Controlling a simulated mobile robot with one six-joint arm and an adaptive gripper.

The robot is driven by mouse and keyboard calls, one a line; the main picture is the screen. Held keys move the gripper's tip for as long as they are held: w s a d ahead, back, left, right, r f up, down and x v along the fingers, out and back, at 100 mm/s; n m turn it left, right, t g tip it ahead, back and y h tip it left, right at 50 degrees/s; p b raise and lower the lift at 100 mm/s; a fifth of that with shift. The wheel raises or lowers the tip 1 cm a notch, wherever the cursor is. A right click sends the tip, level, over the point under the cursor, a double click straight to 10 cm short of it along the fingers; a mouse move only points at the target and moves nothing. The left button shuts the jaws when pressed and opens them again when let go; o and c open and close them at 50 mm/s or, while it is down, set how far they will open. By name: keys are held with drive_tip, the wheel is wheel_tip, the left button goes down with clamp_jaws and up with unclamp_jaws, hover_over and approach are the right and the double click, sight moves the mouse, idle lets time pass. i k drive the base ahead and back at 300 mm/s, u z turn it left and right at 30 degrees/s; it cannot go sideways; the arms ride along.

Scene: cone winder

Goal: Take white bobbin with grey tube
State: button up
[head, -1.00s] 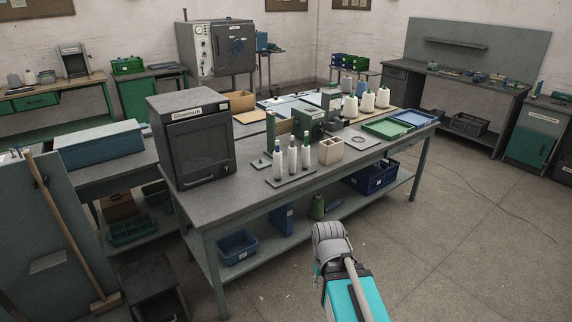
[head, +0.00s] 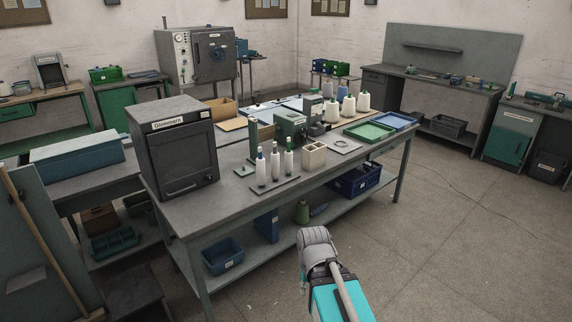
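Three slim white bobbins stand upright in a row on a flat grey plate (head: 268,187) near the front of the long table: a left one (head: 261,170), a middle one (head: 275,164) and a right one (head: 289,160). Their tube tips look dark, bluish or green; they are too small to tell which tube is grey. Several larger white cones (head: 348,106) stand further back on the table. My arm, grey and turquoise, shows at the bottom centre, in front of the table and apart from the bobbins. My gripper's fingers do not show.
A dark oven-like box (head: 178,150) stands left of the bobbins. A green winder (head: 291,127) is behind them, and a beige divided box (head: 314,155) is to their right. Green (head: 370,131) and blue (head: 397,121) trays lie at the right end.

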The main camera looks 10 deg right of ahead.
sight(274, 156)
drive_tip(key=k, duration=0.65)
drive_tip(key=z, duration=0.5)
drive_tip(key=i, duration=1)
drive_tip(key=z, duration=0.4)
drive_tip(key=i, duration=0.6)
drive_tip(key=u, duration=0.6)
drive_tip(key=i, duration=0.8)
drive_tip(key=u, duration=0.7)
